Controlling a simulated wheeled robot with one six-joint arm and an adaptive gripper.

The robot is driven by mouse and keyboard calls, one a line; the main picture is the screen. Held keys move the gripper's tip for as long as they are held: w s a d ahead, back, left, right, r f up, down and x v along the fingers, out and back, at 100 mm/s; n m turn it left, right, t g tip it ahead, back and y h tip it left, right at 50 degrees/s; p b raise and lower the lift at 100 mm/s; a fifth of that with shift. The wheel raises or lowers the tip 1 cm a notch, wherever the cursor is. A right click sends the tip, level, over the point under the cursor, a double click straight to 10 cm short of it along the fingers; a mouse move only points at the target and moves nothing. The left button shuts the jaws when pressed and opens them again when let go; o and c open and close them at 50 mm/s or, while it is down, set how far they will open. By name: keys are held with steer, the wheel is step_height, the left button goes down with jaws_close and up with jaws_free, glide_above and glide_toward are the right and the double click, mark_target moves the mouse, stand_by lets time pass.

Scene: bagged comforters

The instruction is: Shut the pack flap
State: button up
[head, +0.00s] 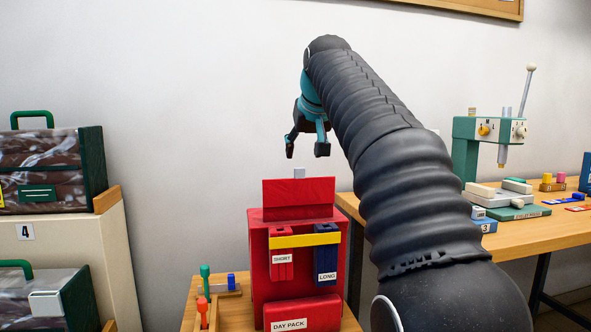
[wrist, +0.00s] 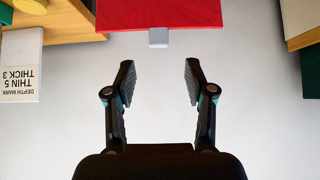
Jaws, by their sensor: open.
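The red day pack (head: 260,285) stands upright on a small wooden table in the head view. Its red flap (head: 298,197) stands up above the pack's top, with a small grey tab (head: 299,173) on its upper edge. In the wrist view the flap (wrist: 158,12) and its grey tab (wrist: 158,38) show at the top edge, beyond the fingertips. My gripper (head: 306,151) hangs above the tab in the head view, open and empty. In the wrist view my gripper (wrist: 159,75) has its fingers apart, with the tab roughly centred between them and not touched.
Small tools (head: 205,285) stand left of the pack. A workbench (head: 545,235) with a green press is at right. Bagged comforters (head: 45,170) sit on a cabinet at left.

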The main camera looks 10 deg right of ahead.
mark_target(300, 187)
steer(key=x, duration=0.8)
